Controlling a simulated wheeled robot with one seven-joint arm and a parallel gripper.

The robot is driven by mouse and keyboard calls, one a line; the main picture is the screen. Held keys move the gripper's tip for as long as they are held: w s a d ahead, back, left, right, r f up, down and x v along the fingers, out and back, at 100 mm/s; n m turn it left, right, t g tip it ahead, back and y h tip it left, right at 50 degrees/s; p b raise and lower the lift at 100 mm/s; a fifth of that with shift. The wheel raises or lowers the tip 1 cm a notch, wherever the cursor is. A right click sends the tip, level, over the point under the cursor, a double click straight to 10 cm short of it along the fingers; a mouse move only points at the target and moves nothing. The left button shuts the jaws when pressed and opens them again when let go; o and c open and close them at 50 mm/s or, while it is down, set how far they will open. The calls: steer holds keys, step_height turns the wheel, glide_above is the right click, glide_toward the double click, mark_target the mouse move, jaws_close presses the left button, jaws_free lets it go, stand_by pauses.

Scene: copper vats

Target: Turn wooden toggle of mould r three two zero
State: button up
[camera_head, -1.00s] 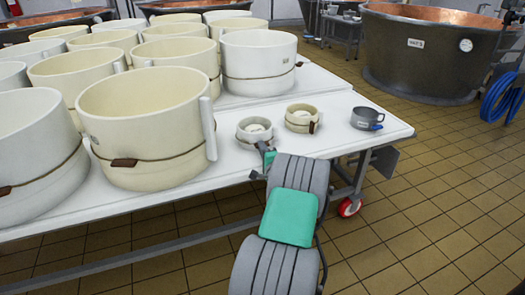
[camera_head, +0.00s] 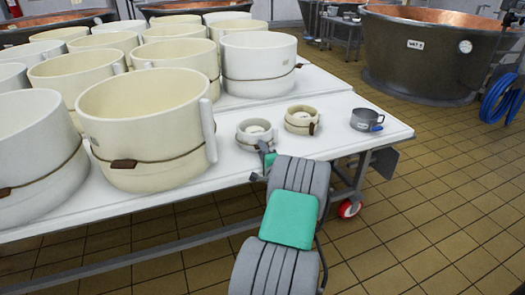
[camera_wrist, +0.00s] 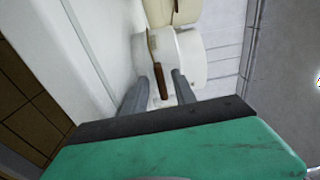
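A small white mould (camera_head: 256,133) stands at the front edge of the white table, left of a small cream mould (camera_head: 302,119). I cannot read a number on either. In the wrist view the white mould (camera_wrist: 192,55) lies just beyond my fingers, with the cream one (camera_wrist: 186,10) behind it. A brown wooden toggle (camera_wrist: 160,80) on the white mould's side shows between my two grey fingers. My gripper (camera_wrist: 160,76) is open, with a finger on each side of the toggle and visible gaps to it. In the head view my wrist and arm hide most of the gripper.
A grey metal cup (camera_head: 364,119) with a blue part stands to the right on the white table (camera_head: 335,107). Several large moulds, one close on the left (camera_head: 150,125), fill the table. A copper vat (camera_head: 420,60) and blue hose (camera_head: 502,98) are farther right.

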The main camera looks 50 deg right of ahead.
steer(key=p+v, duration=0.1)
steer(key=v, duration=0.6)
steer(key=shift+s+a, duration=0.2)
steer(key=shift+s, duration=0.05)
